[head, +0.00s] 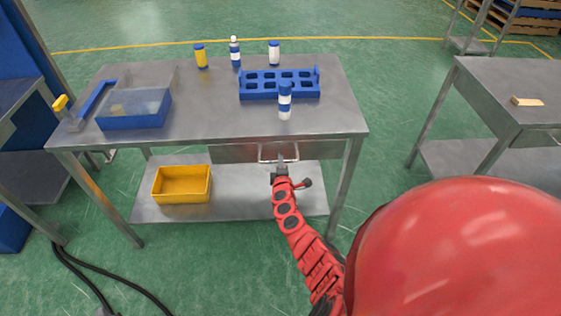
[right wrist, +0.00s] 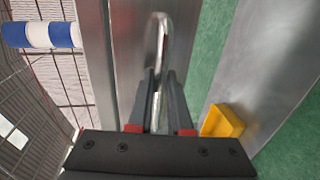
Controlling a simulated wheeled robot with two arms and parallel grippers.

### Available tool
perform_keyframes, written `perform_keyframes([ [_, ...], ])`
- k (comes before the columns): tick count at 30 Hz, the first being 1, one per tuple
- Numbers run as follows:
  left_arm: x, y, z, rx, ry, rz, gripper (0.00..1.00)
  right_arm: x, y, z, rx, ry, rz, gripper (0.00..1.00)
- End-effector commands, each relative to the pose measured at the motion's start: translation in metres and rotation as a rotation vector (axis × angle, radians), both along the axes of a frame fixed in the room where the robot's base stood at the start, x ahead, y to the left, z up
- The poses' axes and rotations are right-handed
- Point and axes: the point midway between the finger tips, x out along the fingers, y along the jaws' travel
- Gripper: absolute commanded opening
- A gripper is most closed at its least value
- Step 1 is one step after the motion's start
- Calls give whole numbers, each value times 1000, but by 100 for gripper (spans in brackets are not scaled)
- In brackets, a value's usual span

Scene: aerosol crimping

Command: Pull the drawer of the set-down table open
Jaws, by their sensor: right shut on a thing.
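The set-down table (head: 205,122) is a grey metal table in the head view. Its drawer (head: 232,153) sits under the right part of the top, and its front appears about flush under the table edge. The drawer has a metal bar handle (head: 265,155), which also shows in the right wrist view (right wrist: 160,45). My right gripper (head: 281,165) is at the handle, its fingers (right wrist: 159,100) shut on the bar. My left gripper is in neither view.
On the table stand a blue rack (head: 279,96), a blue-and-white can (head: 285,112), several small bottles at the back and a blue bin (head: 135,122). A yellow bin (head: 182,196) sits on the lower shelf. Another table (head: 520,85) stands at the right.

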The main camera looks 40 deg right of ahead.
Motion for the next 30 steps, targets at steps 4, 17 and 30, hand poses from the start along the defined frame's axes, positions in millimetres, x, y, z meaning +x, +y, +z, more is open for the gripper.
perform_keyframes([
  [4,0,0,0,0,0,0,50,0,0,0,1,1,0,0],
  [17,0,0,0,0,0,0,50,0,0,-1,1,1,0,0],
  [30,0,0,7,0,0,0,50,-12,7,1,0,3,1,0],
])
